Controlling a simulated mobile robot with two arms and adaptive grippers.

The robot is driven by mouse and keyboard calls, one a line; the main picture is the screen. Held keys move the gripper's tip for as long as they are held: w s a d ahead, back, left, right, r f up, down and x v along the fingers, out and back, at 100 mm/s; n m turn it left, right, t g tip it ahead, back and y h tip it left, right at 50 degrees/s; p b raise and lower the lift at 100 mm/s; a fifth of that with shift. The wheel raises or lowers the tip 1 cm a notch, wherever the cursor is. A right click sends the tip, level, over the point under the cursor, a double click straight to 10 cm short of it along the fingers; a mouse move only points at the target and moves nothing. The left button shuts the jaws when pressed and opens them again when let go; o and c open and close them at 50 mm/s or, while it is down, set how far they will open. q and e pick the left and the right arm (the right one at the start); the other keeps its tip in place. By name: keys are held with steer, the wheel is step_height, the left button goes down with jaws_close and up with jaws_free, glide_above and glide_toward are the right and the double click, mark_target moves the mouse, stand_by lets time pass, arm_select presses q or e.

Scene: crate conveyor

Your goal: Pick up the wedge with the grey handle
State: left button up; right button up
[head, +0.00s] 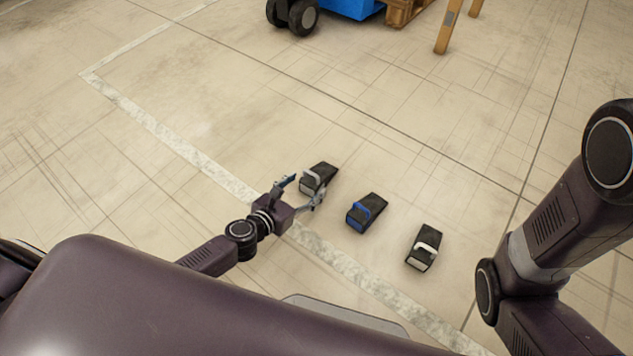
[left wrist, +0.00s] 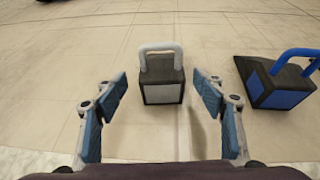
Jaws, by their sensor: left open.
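The wedge with the grey handle (head: 321,173) is a dark block on the floor, the farthest left of three in the head view. In the left wrist view the same wedge (left wrist: 162,90) stands centred ahead, its light front face and grey handle towards me. My left gripper (head: 305,187) is open, its fingertips close to the handle end. In the left wrist view my left gripper (left wrist: 160,98) has one finger on each side of the wedge, with gaps between. Its exact depth relative to the wedge is hard to tell. My right gripper is not in view.
A wedge with a blue handle (head: 366,212) lies to the right, and it also shows in the left wrist view (left wrist: 277,88). A wedge with a white handle (head: 425,247) lies farther right. A blue wheeled machine (head: 352,8) stands at the back. The surrounding floor is clear.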

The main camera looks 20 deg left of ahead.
mark_target(315, 181)
arm_select(q)
steer(key=b+x, duration=0.3)
steer(key=x, duration=0.2)
steer(key=shift+w+d+f+b, duration=0.1)
steer(key=shift+d+f+b, duration=0.05)
steer(key=shift+f+b, duration=0.25)
steer(key=shift+w+d, duration=0.1)
steer(key=shift+w, duration=0.3)
steer(key=shift+c, duration=0.2)
steer(key=c, duration=1.6)
